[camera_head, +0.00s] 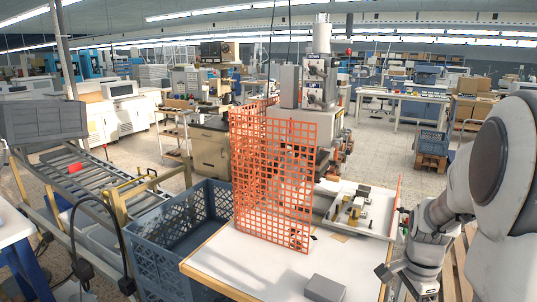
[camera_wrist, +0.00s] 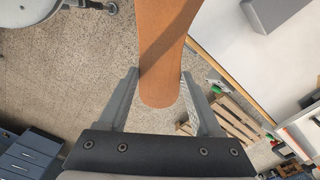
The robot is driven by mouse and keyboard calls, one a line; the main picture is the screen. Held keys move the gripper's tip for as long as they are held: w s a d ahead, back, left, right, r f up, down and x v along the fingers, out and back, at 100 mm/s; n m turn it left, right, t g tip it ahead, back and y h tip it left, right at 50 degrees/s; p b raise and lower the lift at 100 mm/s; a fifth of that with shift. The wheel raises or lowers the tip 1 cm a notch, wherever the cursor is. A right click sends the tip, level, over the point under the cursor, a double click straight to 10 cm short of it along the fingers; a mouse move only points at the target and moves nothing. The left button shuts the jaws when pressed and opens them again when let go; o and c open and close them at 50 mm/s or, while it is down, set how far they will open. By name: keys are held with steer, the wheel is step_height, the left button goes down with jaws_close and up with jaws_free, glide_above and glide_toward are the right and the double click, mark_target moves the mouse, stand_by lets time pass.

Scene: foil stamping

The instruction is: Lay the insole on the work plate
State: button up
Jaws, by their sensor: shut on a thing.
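An orange-brown insole (camera_wrist: 165,50) shows in the wrist view, its rounded end between my gripper's fingers (camera_wrist: 160,76). My gripper is shut on it, and the insole extends away past the top of the picture. In the head view my gripper (camera_head: 392,272) is at the lower right, beside the white table; I cannot make out the insole there. The stamping machine (camera_head: 320,92) stands behind the orange mesh guard. A pale plate with small fittings (camera_head: 375,225) lies in front of the machine; I cannot tell whether it is the work plate.
The white table (camera_head: 235,265) bears a grey block (camera_head: 325,288), also seen in the wrist view (camera_wrist: 275,10). The orange mesh guard (camera_head: 290,185) stands at its back edge. A blue crate (camera_head: 160,240) and a roller conveyor (camera_head: 80,175) are left. A wooden pallet (camera_wrist: 235,115) lies below.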

steer(key=w+a+f+n, duration=0.4)
steer(key=a+n, duration=0.5)
steer(key=w+a+f+n, duration=0.5)
steer(key=a+n, duration=0.4)
steer(key=a, duration=0.1)
steer(key=shift+f, duration=0.15)
